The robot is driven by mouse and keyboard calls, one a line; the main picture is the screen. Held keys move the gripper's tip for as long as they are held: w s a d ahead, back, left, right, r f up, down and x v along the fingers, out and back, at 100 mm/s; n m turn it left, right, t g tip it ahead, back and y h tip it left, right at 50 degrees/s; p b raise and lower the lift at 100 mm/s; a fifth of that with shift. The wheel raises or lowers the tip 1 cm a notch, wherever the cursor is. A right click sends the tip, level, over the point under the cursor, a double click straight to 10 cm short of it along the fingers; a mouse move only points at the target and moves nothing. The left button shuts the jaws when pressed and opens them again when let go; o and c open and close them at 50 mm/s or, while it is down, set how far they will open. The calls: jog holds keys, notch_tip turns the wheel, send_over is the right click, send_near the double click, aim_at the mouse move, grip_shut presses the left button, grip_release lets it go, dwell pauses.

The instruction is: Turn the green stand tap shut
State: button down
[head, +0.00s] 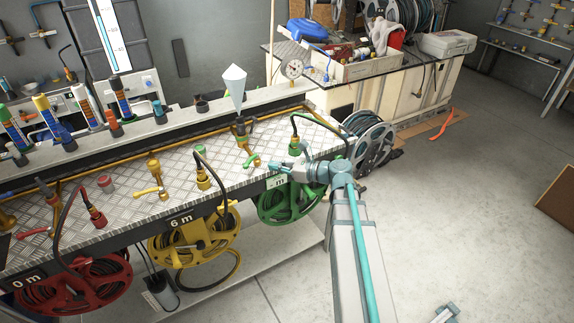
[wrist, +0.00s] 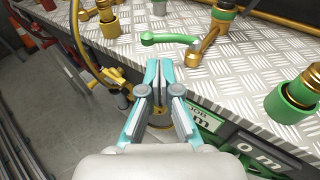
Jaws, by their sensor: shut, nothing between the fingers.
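The green stand tap is brass (head: 241,141) with a green lever (head: 251,161), standing on the metal tread-plate bench above the green reel. In the wrist view its green lever (wrist: 168,39) points left from the brass body (wrist: 209,40), lying roughly level along the bench. My gripper (head: 271,167) is at the bench's front edge, to the right of and close to the lever. In the wrist view my gripper (wrist: 158,67) is shut and empty, with its fingertips just below the lever. A small gap seems to show between them; contact cannot be told for sure.
A green hose fitting (head: 294,148) stands right of the tap, with a black hose. The green reel (head: 290,205) hangs below the edge. Yellow tap (head: 154,172) and yellow reel (head: 195,240) are to the left.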

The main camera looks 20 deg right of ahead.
aim_at(251, 160)
jog(key=p+x, duration=0.2)
jog(key=x, duration=0.5)
jog(key=shift+m+t+h, duration=0.3)
